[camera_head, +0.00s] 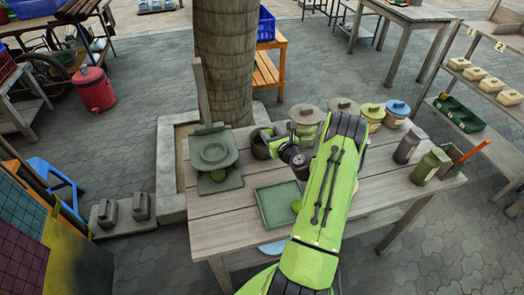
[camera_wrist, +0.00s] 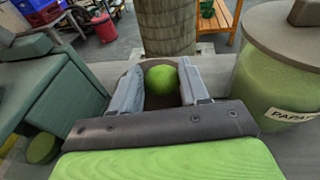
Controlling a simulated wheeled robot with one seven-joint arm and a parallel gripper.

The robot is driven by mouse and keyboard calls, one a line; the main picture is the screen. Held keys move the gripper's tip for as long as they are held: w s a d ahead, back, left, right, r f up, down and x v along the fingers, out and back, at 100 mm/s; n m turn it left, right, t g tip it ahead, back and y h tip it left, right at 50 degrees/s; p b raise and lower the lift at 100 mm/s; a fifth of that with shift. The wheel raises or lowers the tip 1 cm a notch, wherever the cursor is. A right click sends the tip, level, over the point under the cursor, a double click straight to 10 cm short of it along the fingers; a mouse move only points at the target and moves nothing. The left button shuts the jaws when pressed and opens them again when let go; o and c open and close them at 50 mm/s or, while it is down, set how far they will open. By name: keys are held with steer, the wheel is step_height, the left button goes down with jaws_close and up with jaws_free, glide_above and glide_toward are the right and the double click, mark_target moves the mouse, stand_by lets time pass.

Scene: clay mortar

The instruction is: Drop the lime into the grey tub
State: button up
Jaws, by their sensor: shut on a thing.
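My gripper (camera_wrist: 163,88) is shut on a round green lime (camera_wrist: 162,82), which sits between its two grey fingers in the wrist view. In the head view my gripper (camera_head: 271,137) is at the back of the wooden table, and the held lime cannot be made out there. A dark grey-brown open tub (camera_head: 259,149) stands right by the gripper. Its dark rim (camera_wrist: 152,61) shows just behind the lime in the wrist view. I cannot tell whether the lime is over the opening. Another green fruit (camera_head: 297,205) lies in a green tray.
A green scale-like stand (camera_head: 213,156) is left of the tub, with a green fruit (camera_head: 218,175) under it. Lidded jars (camera_head: 306,116) stand close on the right; one labelled jar (camera_wrist: 280,80) is near the gripper. A tree trunk (camera_head: 224,60) rises behind the table.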

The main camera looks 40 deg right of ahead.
steer(key=shift+f, duration=0.55)
steer(key=shift+r, duration=0.1)
steer(key=o, duration=1.2)
steer(key=v, duration=1.5)
steer(key=shift+s+a, duration=0.2)
steer(key=shift+s, duration=0.15)
